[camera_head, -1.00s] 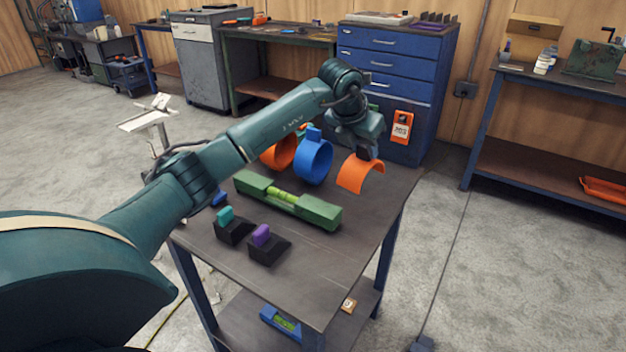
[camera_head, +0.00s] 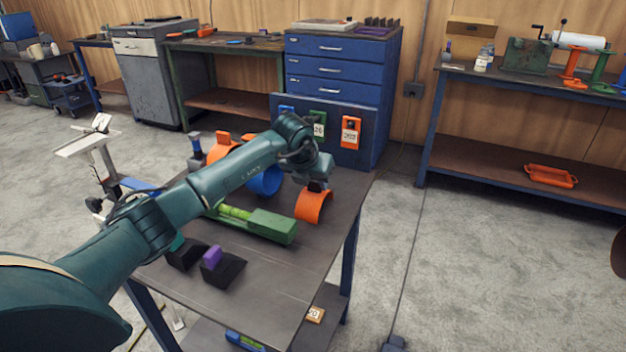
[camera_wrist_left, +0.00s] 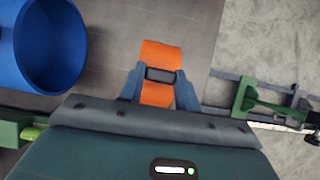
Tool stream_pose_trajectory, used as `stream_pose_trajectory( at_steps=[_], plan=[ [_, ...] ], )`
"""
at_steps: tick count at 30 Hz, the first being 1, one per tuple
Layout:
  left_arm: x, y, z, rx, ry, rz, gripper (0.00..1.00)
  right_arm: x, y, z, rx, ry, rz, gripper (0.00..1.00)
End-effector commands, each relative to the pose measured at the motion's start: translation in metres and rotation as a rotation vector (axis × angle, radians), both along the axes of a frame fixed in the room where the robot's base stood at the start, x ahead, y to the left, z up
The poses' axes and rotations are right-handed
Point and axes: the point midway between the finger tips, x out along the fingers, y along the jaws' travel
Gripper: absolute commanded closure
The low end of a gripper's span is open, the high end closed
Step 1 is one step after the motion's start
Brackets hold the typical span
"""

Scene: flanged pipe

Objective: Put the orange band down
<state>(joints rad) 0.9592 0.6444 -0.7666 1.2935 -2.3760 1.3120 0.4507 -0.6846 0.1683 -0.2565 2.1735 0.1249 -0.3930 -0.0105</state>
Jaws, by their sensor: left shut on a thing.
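The orange band (camera_head: 313,206) is a half-ring arch by the right edge of the workbench (camera_head: 285,315). My left gripper (camera_head: 317,186) is above it and shut on the top of the arch. In the left wrist view the orange band (camera_wrist_left: 160,52) runs between the two fingers (camera_wrist_left: 160,76). Whether its lower ends touch the bench top, I cannot tell. A blue ring (camera_head: 265,181) stands to its left; this blue ring (camera_wrist_left: 45,40) also shows in the left wrist view. My right gripper is not in view.
A long green block with a level vial (camera_head: 272,226) lies in front of the rings. Black blocks with a purple tab (camera_head: 212,257) and a teal tab are nearer. Another orange ring (camera_head: 222,146) is partly behind my arm. The front right bench top is clear.

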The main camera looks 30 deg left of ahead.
Motion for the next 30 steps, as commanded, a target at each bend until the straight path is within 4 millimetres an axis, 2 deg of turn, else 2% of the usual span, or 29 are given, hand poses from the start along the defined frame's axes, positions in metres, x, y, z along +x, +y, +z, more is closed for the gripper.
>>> stream_pose_trajectory(
  at_steps=[4,5,12,23,30],
  plan=[
    [0.0,0.0,0.0,0.0,0.0,0.0,0.92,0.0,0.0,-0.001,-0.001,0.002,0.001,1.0],
    [0.0,0.0,0.0,0.0,0.001,0.0,0.67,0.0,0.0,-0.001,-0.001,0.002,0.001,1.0],
    [0.0,0.0,0.0,0.0,0.001,0.0,0.47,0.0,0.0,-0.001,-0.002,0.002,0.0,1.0],
    [-0.003,0.0,0.007,0.001,-0.002,-0.001,0.46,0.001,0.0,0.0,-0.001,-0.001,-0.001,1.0],
    [-0.025,0.0,0.046,0.002,-0.005,-0.001,0.46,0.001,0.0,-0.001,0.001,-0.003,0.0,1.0]
  ],
)
